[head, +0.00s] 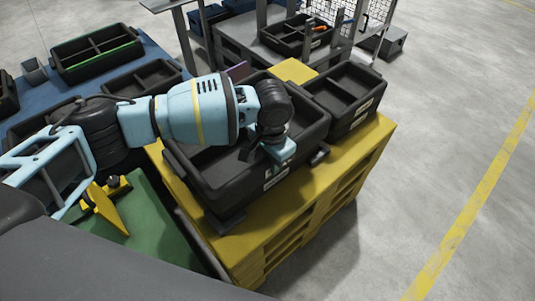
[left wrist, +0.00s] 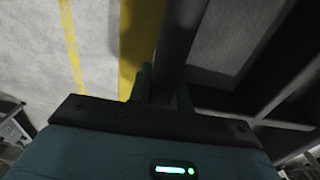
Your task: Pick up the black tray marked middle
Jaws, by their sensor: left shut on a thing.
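The black tray (head: 215,190) in the middle of the yellow pallet has tall walls and a divider inside. A small pale label shows on its near wall, too small to read. My left gripper (head: 268,158) reaches over the tray from the left and is shut on its near wall. In the left wrist view the fingers (left wrist: 160,88) are on either side of the dark tray wall (left wrist: 182,35), with the tray's inside to the right. My arm hides part of the tray. I cannot tell whether the tray is clear of the pallet. My right gripper is not in view.
The yellow pallet (head: 300,215) has a second black tray (head: 345,95) close behind on the right. Several black trays, one with a green edge (head: 97,52), stand on a blue surface. A grey rack (head: 290,35) is at the back. The floor to the right is clear.

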